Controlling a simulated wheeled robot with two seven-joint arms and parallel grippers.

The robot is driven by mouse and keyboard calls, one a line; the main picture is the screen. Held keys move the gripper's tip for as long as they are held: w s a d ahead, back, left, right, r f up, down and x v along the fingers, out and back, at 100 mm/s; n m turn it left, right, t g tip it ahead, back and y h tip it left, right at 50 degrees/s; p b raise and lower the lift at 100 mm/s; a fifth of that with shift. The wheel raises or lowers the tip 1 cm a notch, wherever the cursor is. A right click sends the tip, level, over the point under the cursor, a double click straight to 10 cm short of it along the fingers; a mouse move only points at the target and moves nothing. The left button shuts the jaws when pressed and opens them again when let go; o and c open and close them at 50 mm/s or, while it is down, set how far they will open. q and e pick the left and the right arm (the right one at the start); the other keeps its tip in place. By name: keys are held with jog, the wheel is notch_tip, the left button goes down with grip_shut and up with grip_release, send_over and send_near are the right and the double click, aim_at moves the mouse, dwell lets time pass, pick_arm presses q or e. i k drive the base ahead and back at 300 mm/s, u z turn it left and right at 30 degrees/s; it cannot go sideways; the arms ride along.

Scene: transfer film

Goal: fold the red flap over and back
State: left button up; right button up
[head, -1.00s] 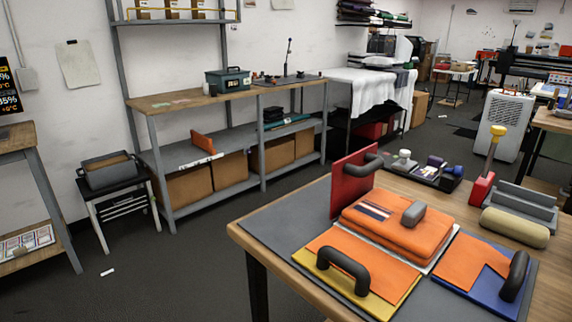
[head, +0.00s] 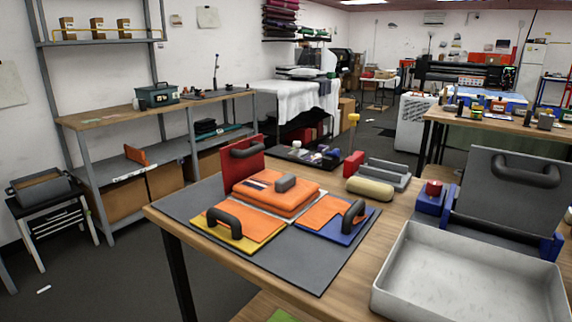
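The red flap (head: 228,164) stands upright at the far left side of the grey mat (head: 307,264), with a dark handle (head: 248,148) on its face. Next to it lies a folded orange cloth stack (head: 272,199) with a grey block (head: 286,183) on top. A yellow flap (head: 236,245) with a dark handle lies flat in front, with orange cloth on it. A blue flap (head: 345,236) with a dark handle lies flat at the right, also partly covered by orange cloth. Neither of my grippers is in view.
A white tray (head: 470,268) and a grey press with blue frame (head: 510,195) stand on the table's right. A beige roll (head: 369,189), grey blocks and a dark tray of small items (head: 309,158) lie behind the mat. The mat's front is bare.

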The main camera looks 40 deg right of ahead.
aim_at(250, 164)
jog(key=k, duration=0.35)
jog(key=z, duration=1)
